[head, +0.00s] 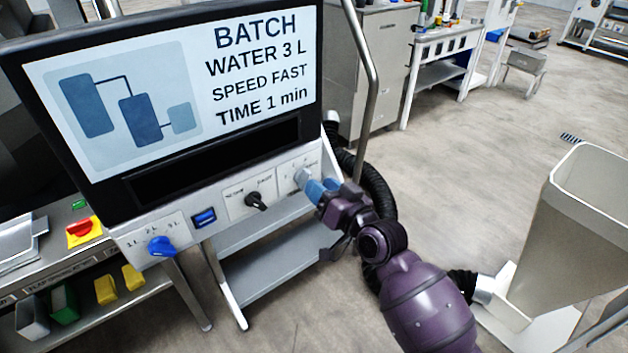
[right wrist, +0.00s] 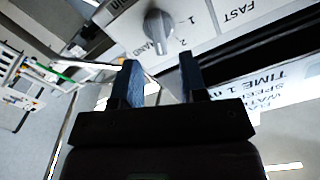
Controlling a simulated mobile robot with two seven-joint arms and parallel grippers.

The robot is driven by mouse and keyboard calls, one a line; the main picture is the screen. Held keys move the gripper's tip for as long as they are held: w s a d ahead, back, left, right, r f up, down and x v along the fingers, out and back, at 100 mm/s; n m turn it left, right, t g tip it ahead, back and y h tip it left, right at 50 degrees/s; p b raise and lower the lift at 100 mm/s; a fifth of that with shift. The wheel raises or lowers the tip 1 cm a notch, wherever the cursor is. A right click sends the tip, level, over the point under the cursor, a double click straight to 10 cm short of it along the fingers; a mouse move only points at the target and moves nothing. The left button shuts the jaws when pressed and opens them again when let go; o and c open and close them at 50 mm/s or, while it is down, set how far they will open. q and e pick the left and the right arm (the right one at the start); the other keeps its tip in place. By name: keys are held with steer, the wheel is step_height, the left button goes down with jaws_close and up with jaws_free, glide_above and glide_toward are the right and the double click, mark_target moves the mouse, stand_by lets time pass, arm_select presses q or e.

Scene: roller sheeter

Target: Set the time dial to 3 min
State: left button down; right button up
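The time dial (head: 301,176) is a light grey knob on the white label plate at the right end of the control panel, partly hidden by my gripper in the head view. In the right wrist view the dial (right wrist: 158,27) is a grey round knob with a raised grip bar, beside printed numbers. My right gripper (head: 320,188) has blue fingers pointing at the dial. In the right wrist view the gripper (right wrist: 159,64) is open, with the dial just beyond and between its fingertips. The screen (head: 180,85) reads TIME 1 min. My left gripper is out of view.
The black speed knob (head: 257,201) is left of the time dial. Further left are a blue switch (head: 204,218) and the blue water knob (head: 160,246). A metal rail (head: 366,90) rises behind the panel. A beige hopper (head: 575,215) stands at the right.

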steer(key=v, duration=0.7)
steer(key=shift+d, duration=0.1)
stand_by(0.6)
